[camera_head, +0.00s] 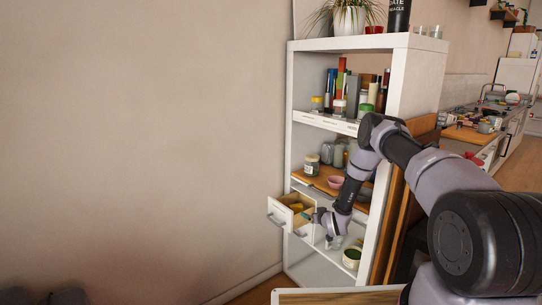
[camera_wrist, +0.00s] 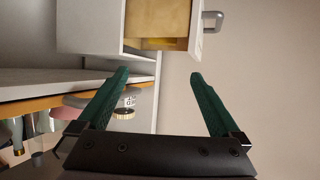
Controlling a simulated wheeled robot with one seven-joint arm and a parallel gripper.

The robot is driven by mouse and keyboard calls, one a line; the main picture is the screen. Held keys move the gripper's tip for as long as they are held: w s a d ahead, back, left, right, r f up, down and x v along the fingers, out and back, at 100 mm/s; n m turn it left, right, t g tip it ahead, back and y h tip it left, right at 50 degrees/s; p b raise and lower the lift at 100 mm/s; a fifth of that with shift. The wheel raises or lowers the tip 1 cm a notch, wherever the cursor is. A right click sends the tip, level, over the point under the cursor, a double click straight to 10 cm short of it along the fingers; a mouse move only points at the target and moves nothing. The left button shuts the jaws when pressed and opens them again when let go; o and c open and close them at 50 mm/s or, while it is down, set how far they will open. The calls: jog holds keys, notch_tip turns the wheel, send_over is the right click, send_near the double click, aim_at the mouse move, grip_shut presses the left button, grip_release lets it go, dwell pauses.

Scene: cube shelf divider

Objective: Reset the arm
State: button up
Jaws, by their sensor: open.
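My gripper (camera_wrist: 158,88) shows in the wrist view with two green fingers spread wide and nothing between them. In the head view my gripper (camera_head: 318,217) is at the lower part of the white shelf (camera_head: 417,85), close to a pulled-out drawer (camera_head: 288,219). The drawer also shows in the wrist view (camera_wrist: 85,28), beyond the fingertips, with its wooden inside and a grey handle. My arm reaches in from the right, bent at the elbow in front of the shelf. I cannot tell whether the fingers touch the drawer.
The shelf holds jars (camera_head: 312,165), a pink bowl (camera_head: 336,182), books (camera_head: 340,82) and a plant (camera_head: 348,18) on top. A green-filled bowl (camera_head: 351,259) stands low beside my gripper. A kitchen counter (camera_head: 470,135) is at right.

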jog(key=w+d+r+m+g+h, duration=0.1)
jog(key=w+r, duration=0.1)
jog(key=r, duration=0.8)
jog(key=w+d+r, duration=0.1)
jog(key=d+r, duration=0.1)
jog(key=r, duration=0.8)
jog(key=s+d+r+m+g+h, duration=0.1)
jog(key=s+r, duration=0.3)
jog(key=r, duration=0.7)
jog(key=s+d+r+m+g, duration=0.1)
jog(key=s+r, duration=0.3)
jog(key=r, duration=0.6)
jog(key=s+d+r+m+g, duration=0.1)
jog(key=s+d+r+m, duration=0.1)
jog(key=s+r, duration=1.4)
jog(key=s+a+m+g+y, duration=0.1)
jog(key=s+m+g, duration=0.1)
jog(key=s, duration=2.5)
jog(key=shift+s+a+r, duration=0.15)
jog(key=shift+a+r, duration=0.1)
jog(key=shift+r, duration=0.2)
